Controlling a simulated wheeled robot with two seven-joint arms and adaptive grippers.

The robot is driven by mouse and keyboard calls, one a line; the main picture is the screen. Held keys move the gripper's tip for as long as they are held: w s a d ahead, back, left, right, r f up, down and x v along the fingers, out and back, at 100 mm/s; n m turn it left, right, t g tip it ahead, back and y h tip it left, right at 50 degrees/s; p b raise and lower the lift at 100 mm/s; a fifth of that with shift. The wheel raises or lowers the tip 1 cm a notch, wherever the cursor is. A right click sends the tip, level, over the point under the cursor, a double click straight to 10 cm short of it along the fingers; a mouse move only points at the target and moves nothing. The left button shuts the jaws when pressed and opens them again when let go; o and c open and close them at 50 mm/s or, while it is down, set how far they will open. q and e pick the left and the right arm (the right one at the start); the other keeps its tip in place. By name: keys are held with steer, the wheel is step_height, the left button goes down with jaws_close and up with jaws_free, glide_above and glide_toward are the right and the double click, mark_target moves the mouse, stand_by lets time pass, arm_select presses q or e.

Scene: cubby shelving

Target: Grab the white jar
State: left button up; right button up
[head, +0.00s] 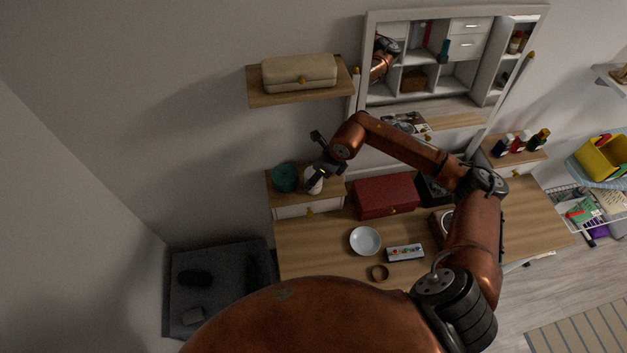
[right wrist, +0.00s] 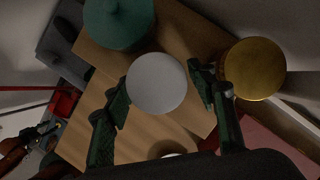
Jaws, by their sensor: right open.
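The white jar (head: 313,182) stands on the small wooden side shelf at the left of the dresser, partly covered by my right gripper. In the right wrist view its round pale top (right wrist: 157,83) lies between the two fingers. My right gripper (head: 319,168) is open, with one finger on each side of the jar in the right wrist view. I cannot tell whether the fingers touch it or how far down they reach. My left gripper is not in view.
A green round container (head: 285,177) stands just left of the jar. A red box (head: 385,195), a white bowl (head: 366,241) and a palette (head: 405,253) are on the dresser top. A wall shelf (head: 295,97) with a beige case (head: 299,72) hangs above; a mirror (head: 366,65) stands behind.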

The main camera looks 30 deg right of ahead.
steer(key=shift+f, duration=0.25)
steer(key=shift+w, duration=0.1)
steer(key=c, duration=1.2)
